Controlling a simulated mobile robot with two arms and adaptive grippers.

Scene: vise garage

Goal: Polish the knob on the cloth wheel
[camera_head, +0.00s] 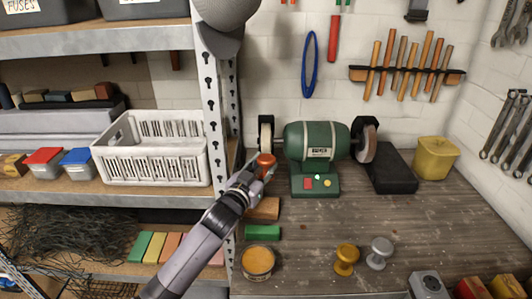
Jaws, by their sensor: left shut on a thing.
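The green bench polisher (318,142) stands on the workbench. Its pale cloth wheel (266,132) is on the left end of the shaft, and a darker wheel (367,145) is on the right end. My left gripper (263,170) is shut on a copper-orange knob (266,159) and holds it at the lower edge of the cloth wheel. I cannot tell whether the knob touches the wheel. A brass knob (346,258) and a silver knob (380,252) stand at the front of the bench.
A brown block (264,209), a green bar (262,232) and a round tin (257,262) lie near my left forearm. A shelf post (215,110) rises left of the polisher. A black case (390,171) and yellow container (435,157) stand right. The bench's middle right is clear.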

